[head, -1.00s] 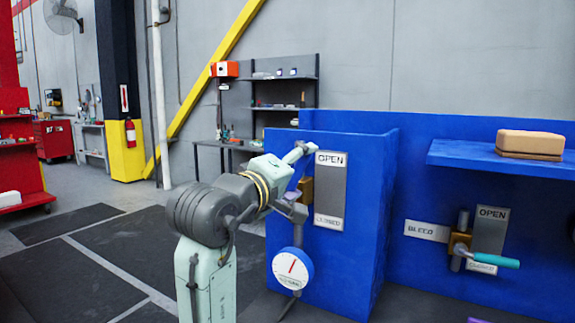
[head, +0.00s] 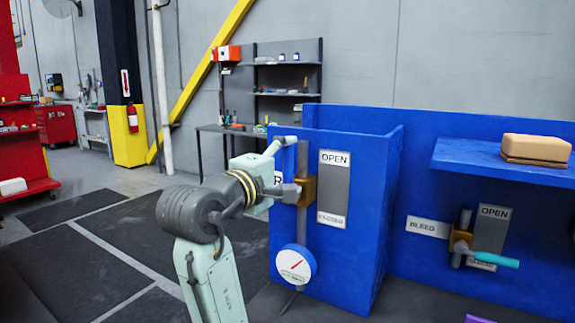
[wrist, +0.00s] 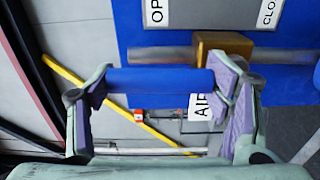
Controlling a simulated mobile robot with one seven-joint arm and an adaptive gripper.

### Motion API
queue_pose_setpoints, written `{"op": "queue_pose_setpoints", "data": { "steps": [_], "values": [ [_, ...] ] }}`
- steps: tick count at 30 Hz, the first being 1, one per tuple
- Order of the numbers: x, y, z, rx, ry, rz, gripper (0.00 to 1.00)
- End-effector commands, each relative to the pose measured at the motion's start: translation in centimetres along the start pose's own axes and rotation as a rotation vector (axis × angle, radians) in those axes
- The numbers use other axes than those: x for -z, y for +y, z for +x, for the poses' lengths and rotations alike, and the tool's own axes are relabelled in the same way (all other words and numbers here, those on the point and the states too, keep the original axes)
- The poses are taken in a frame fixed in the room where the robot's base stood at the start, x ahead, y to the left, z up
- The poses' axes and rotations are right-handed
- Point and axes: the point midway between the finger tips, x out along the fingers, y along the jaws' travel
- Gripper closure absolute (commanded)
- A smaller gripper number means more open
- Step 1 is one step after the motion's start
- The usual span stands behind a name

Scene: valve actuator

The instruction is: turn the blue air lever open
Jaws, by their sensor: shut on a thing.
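The blue air lever (wrist: 160,80) lies between the two fingers of my gripper (wrist: 163,100) in the wrist view, with the fingers closed on its ends. It runs parallel to the pipe (wrist: 160,54), on the OPEN side of the brass valve body (wrist: 222,50). In the head view my gripper (head: 283,167) is at the left of the brass valve body (head: 307,190); the lever is hidden behind it. The OPEN/CLOSED plate (head: 334,190) is to the right. A dial gauge (head: 296,263) below has its needle tilted up to the right.
A second valve marked BLEED, with a teal lever (head: 496,260), is on the blue panel at right. A blue shelf (head: 470,156) above it holds a tan block (head: 536,148). The AIR label (wrist: 201,106) is partly covered by my gripper. Open floor lies at left.

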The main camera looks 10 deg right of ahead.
Motion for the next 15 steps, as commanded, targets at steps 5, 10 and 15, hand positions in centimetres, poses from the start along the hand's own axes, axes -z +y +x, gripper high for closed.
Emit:
{"op": "queue_pose_setpoints", "data": {
  "steps": [5, 10, 15],
  "values": [
    [-0.51, 0.05, 0.25, 0.0, -0.013, 0.001, 0.78],
    [-0.48, 0.05, 0.22, 0.0, -0.012, 0.002, 0.21],
    [-0.37, 0.0, 0.14, 0.001, -0.009, 0.002, 0.1]
  ]
}}
